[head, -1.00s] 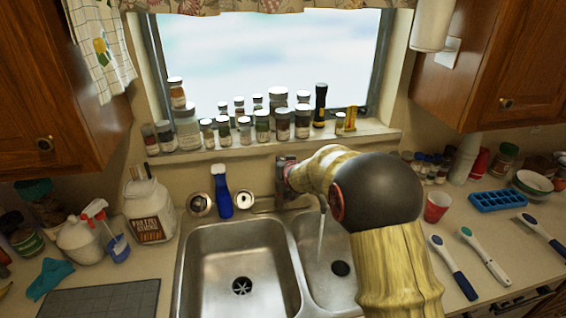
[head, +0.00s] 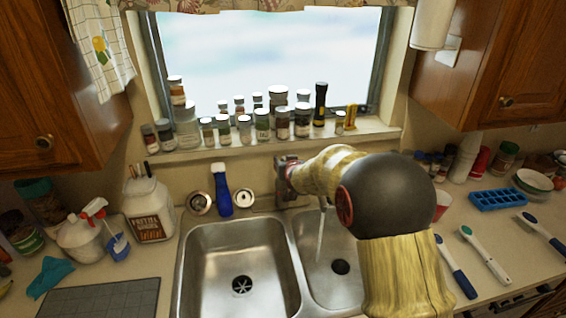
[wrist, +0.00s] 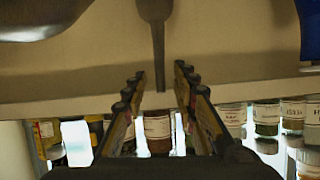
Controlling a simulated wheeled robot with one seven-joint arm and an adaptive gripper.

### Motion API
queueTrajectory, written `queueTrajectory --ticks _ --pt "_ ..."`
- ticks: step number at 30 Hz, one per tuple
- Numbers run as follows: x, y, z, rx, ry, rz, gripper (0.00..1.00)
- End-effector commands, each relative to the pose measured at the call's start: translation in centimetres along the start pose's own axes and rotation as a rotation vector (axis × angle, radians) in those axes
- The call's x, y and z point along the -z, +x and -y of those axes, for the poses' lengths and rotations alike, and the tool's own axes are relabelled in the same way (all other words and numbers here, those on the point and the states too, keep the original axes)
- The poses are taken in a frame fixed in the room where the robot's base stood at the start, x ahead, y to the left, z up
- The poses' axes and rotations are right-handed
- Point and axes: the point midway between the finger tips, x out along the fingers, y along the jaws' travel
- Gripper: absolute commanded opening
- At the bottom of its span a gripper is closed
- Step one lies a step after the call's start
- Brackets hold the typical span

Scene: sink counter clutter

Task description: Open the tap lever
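In the wrist view the grey tap lever (wrist: 157,35) hangs from the top and tapers down to a thin tip between my fingers. My gripper (wrist: 158,80) is open, with one finger on each side of the tip and visible gaps. In the head view my gripper (head: 285,178) is at the wall behind the sink, and my arm hides most of the tap. A narrow pale streak (head: 320,235), water or spout, drops toward the right basin (head: 335,285).
The left basin (head: 240,260) is empty. A blue bottle (head: 222,192) stands behind it. Several spice jars line the window sill (head: 240,149). A red cup (head: 442,204), partly hidden by my arm, a blue ice tray (head: 497,200) and brushes lie on the right counter.

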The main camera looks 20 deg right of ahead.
Motion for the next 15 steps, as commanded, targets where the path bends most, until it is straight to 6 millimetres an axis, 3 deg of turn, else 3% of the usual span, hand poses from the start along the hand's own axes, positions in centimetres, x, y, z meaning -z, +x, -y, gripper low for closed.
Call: queueTrajectory --ticks 9,15 --pt "0.1 -5.9 0.0 0.000 0.000 -0.002 0.28" --pt "0.0 -8.5 0.0 0.000 0.000 0.000 0.28"
